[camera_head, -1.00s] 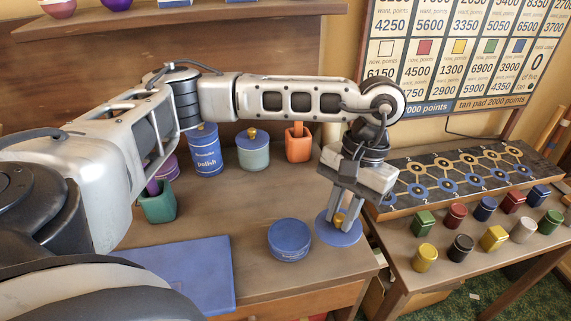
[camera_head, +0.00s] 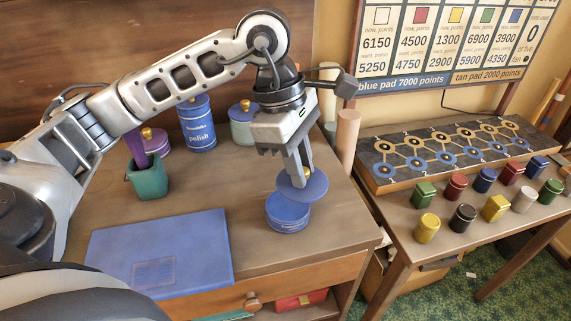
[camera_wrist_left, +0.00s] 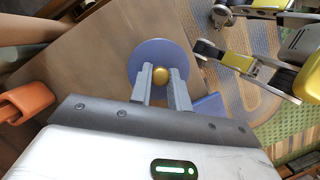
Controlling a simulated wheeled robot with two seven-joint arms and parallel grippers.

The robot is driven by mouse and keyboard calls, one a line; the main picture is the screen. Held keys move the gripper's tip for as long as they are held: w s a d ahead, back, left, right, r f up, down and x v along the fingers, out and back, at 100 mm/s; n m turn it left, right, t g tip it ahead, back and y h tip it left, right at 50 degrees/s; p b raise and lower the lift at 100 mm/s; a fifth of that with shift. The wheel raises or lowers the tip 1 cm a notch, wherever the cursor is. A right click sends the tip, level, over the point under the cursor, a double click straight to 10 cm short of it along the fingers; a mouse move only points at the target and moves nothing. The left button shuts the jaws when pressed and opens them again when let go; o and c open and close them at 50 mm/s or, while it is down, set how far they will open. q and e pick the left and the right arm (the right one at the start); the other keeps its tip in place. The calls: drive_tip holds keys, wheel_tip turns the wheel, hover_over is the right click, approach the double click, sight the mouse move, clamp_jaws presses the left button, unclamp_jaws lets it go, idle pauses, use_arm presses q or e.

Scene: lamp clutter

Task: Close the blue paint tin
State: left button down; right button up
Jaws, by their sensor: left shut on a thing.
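The blue paint tin (camera_head: 287,214) stands upright on the wooden table in the head view. Its round blue lid (camera_head: 305,189) is just above it, offset slightly to the right and hiding part of the tin's top. My left gripper (camera_head: 303,173) points down and is shut on the lid's gold knob. In the left wrist view the lid (camera_wrist_left: 150,57) and its gold knob (camera_wrist_left: 161,75) show between the fingers, and the lid covers what is below. I cannot tell whether lid and tin touch.
A blue flat panel (camera_head: 165,245) lies at front left. A green pot (camera_head: 148,178), a polish tin (camera_head: 197,125) and a pale green tin (camera_head: 243,124) stand behind. An orange pot (camera_wrist_left: 27,101) shows in the left wrist view. A side table (camera_head: 400,215) holds small coloured containers.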

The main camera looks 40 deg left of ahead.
sight(285, 178)
use_arm(q)
drive_tip(key=n, duration=0.3)
drive_tip(key=a+n+t, duration=0.1)
drive_tip(key=shift+s+a+r+n+y+b, duration=0.1)
drive_tip(key=shift+s+r+n+y+b, duration=0.05)
drive_tip(key=shift+s+n+y+b, duration=0.2)
drive_tip(key=n, duration=0.2)
drive_tip(key=shift+a+r+n+t+b, duration=0.25)
drive_tip(key=shift+a+n+t+b, duration=0.05)
drive_tip(key=shift+a+n+t, duration=0.1)
drive_tip(key=shift+a+r+n+y, duration=0.1)
drive_tip(key=shift+r+n+y, duration=0.05)
drive_tip(key=shift+n+y, duration=0.15)
use_arm(e)
drive_tip(key=shift+a+f, duration=0.15)
use_arm(q)
drive_tip(key=shift+b, duration=0.3)
drive_tip(key=shift+f+b, duration=0.55)
drive_tip(key=shift+f, duration=0.15)
wheel_tip(285, 178, down, 3)
drive_tip(key=b, duration=0.3)
drive_tip(key=shift+f, duration=0.15)
drive_tip(key=shift+f+b, duration=0.55)
drive_tip(key=shift+b, duration=0.1)
drive_tip(key=shift+f, duration=0.25)
use_arm(e)
wheel_tip(285, 178, down, 3)
drive_tip(key=shift+w+a+r+t, duration=0.1)
drive_tip(key=shift+r+t, duration=0.05)
drive_tip(key=shift+t, duration=0.35)
